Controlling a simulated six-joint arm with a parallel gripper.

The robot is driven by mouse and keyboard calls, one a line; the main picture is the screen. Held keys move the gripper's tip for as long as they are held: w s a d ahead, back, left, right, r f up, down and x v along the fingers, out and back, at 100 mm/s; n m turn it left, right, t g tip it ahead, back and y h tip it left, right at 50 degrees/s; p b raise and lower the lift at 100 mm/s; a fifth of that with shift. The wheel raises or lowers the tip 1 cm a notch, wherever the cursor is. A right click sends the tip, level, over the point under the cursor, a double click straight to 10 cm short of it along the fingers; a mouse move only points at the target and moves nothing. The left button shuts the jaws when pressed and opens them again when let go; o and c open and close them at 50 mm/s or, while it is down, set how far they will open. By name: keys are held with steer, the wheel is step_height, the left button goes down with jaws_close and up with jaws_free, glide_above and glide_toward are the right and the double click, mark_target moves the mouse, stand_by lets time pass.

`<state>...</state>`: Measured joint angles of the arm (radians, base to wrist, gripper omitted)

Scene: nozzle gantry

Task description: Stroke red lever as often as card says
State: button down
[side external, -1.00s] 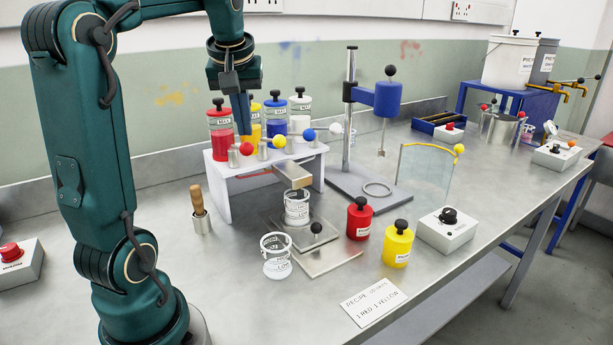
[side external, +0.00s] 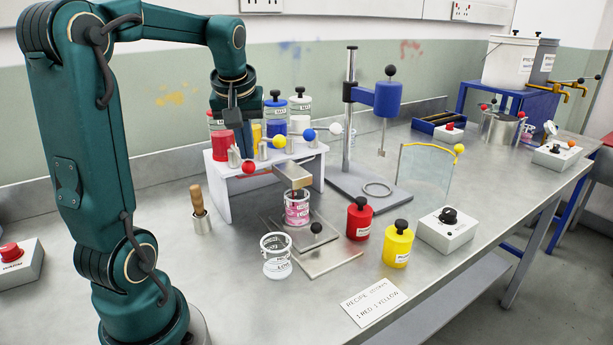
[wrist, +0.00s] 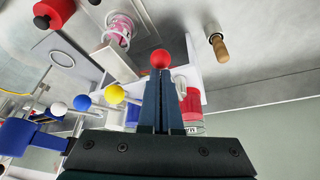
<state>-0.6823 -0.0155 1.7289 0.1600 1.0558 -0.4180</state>
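The red lever's ball knob (side external: 248,166) hangs low at the front of the white dispenser stand. My gripper (side external: 246,152) is right over it with its narrow fingers together, and the tips appear to touch the knob. In the wrist view the red knob (wrist: 160,59) shows just beyond the fingertips (wrist: 161,78). The recipe card (side external: 375,302) lies at the front of the table and reads 1 red, 1 yellow. A clear cup (side external: 297,207) with pink-red content stands under the nozzle block (side external: 293,175). The red tank (side external: 222,141) is partly hidden by my gripper.
The yellow lever (side external: 279,142) and blue lever (side external: 308,135) are raised beside the red one. An empty cup (side external: 276,257) stands in front of the plate. Red (side external: 359,219) and yellow (side external: 398,244) pots stand at right. A brush in a holder (side external: 201,212) is at left.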

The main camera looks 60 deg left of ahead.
steer(key=shift+f, duration=0.35)
steer(key=shift+r, duration=2.95)
step_height(320, 180, up, 5)
